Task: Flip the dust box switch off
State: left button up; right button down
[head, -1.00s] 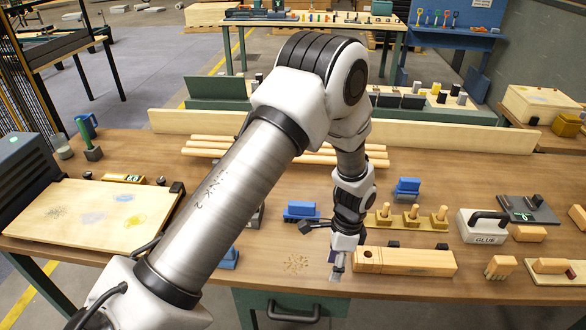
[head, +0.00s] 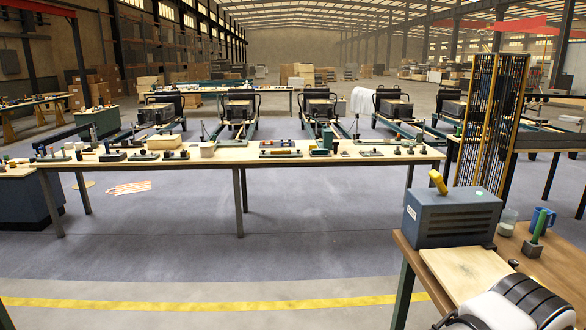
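A blue-grey box (head: 465,222) with slatted vents stands at the far left corner of the brown workbench, in the right part of the head view. It looks like the dust box. A yellow lever (head: 437,182) sticks up from its top left, tilted to the left. A small pale label shows on its front. Neither gripper is in view.
A pale board (head: 465,272) lies in front of the box. A glass (head: 508,222), a blue mug (head: 542,220) and a green-handled tool (head: 537,230) stand right of it. A long table (head: 225,158) with several tools stands beyond open floor.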

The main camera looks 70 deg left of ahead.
aim_at(437, 178)
jog(key=l+u, duration=0.1)
jog(key=u, duration=1.45)
